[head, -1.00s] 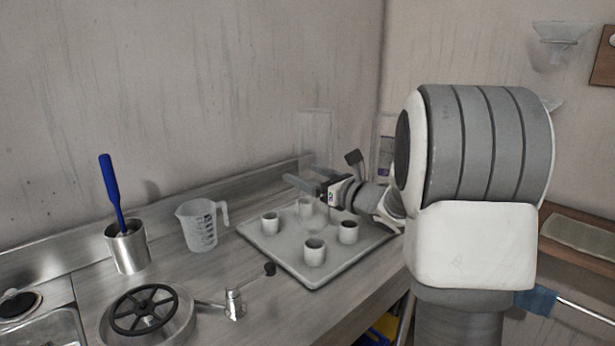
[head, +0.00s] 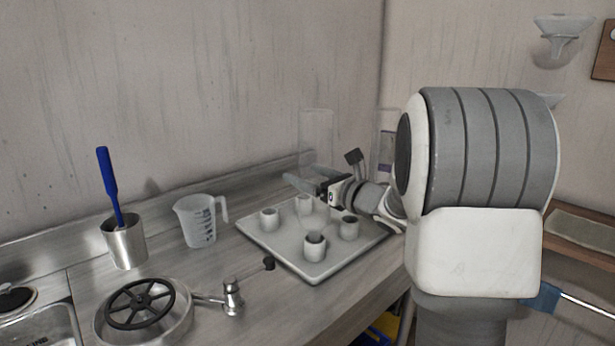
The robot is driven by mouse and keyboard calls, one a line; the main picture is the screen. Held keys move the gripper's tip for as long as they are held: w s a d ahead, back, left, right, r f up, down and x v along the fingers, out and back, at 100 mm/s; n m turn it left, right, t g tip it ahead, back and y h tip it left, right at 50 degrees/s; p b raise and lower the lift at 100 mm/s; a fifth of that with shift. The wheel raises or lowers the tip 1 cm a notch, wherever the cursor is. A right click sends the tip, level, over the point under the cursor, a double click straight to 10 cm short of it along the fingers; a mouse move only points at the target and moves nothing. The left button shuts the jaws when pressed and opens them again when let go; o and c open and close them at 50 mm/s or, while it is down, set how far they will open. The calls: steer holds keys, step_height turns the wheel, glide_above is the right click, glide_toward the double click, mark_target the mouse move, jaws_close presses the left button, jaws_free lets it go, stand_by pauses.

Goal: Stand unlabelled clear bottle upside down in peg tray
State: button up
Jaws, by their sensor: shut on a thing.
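A faint, clear bottle (head: 316,138) stands out against the back wall, its broad part above my gripper. Its lower end is too faint to tell, and I cannot tell whether it touches a peg. My gripper (head: 302,184) reaches in from the right, shut on this bottle, over the back of the peg tray. The pale grey peg tray (head: 282,245) lies on the counter with several short, cup-like pegs. The front peg (head: 315,248), left peg (head: 269,218) and right peg (head: 349,227) show clearly; the back peg (head: 304,205) is just below my gripper.
Another clear bottle with a purple label (head: 386,145) stands behind my arm. Left of the tray are a measuring jug (head: 198,222), a steel cup (head: 126,243) with a blue-handled tool (head: 108,180), and a black handwheel (head: 141,305). The wall rises close behind.

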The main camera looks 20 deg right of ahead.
steer(key=shift+f+b, duration=1.3)
steer(key=shift+b, duration=0.55)
steer(key=shift+r, duration=0.1)
steer(key=o, duration=1)
